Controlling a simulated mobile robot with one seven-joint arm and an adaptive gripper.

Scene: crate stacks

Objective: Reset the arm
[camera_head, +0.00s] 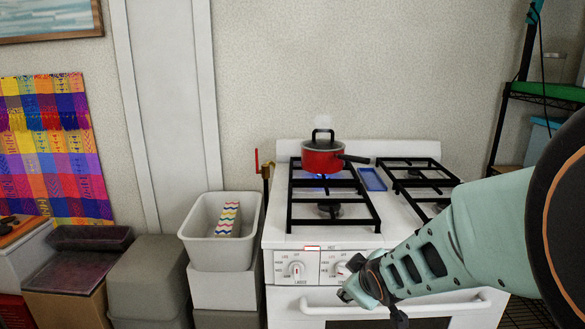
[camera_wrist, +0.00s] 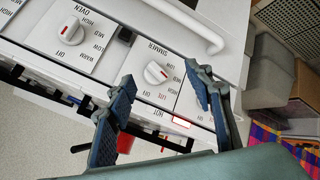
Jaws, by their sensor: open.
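My arm reaches in from the right in the head view, and my gripper (camera_head: 372,292) is in front of the stove's control panel, near its knobs. In the wrist view my gripper (camera_wrist: 160,76) is open, its two blue-padded fingers apart. A white stove knob (camera_wrist: 157,73) shows in the gap between the fingertips; I cannot tell whether they touch it. Nothing is held. In the head view one knob (camera_head: 296,269) is clear of the gripper, and another (camera_head: 343,269) is just beside it.
The white stove (camera_head: 282,226) carries a lidded red pot (camera_head: 321,161) on the back left burner, with blue flame beneath. A blue tray (camera_head: 372,179) lies between the grates. A grey bin (camera_head: 190,237) and stacked crates (camera_head: 145,277) stand left. A shelf rack (camera_head: 502,115) stands right.

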